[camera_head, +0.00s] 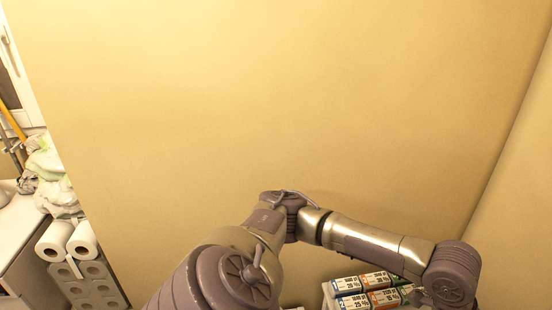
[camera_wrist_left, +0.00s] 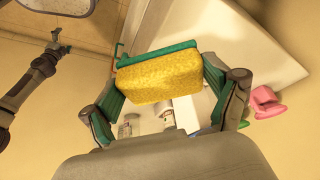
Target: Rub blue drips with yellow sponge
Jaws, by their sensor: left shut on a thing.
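A yellow sponge (camera_wrist_left: 158,82) with a green backing shows in the left wrist view. My left gripper (camera_wrist_left: 166,74) is shut on it, with one green-padded finger at each side. In the head view an arm of mine bends across the lower middle to the right, and no gripper or sponge can be made out there. My right gripper is not in view. No blue drips can be made out in either view.
Several labelled boxes (camera_head: 365,290) sit under my forearm in the head view. Paper rolls (camera_head: 68,240) stand at the left. A plain tan wall (camera_head: 300,90) fills most of the view. A pink object (camera_wrist_left: 265,103) is right of my gripper in the wrist view.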

